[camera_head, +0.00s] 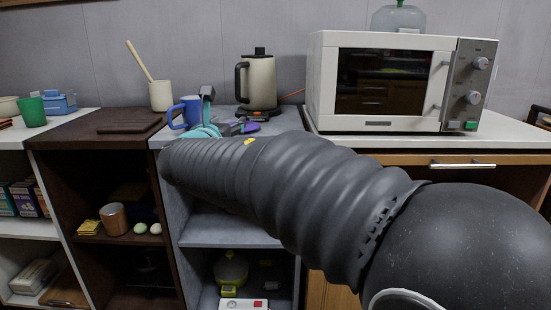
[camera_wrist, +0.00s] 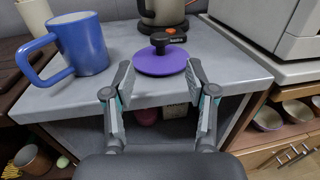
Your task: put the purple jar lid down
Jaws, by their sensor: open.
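The purple jar lid (camera_wrist: 160,62) lies flat on the grey counter top (camera_wrist: 235,72), its dark knob (camera_wrist: 160,41) upward. A sliver of the purple lid (camera_head: 250,127) also shows in the head view, mostly hidden by my arm and gripper. My gripper (camera_wrist: 158,74) is open, with one fingertip to each side of the lid's near edge. I see no contact between the fingers and the lid. In the head view my gripper (camera_head: 208,115) shows only in part beyond my arm.
A blue mug (camera_wrist: 82,45) stands left of the lid. A kettle (camera_head: 262,82) on its dark base stands close behind. A microwave (camera_head: 380,85) is on the right-hand counter. The counter's front edge lies just nearer than the lid, with open shelves below.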

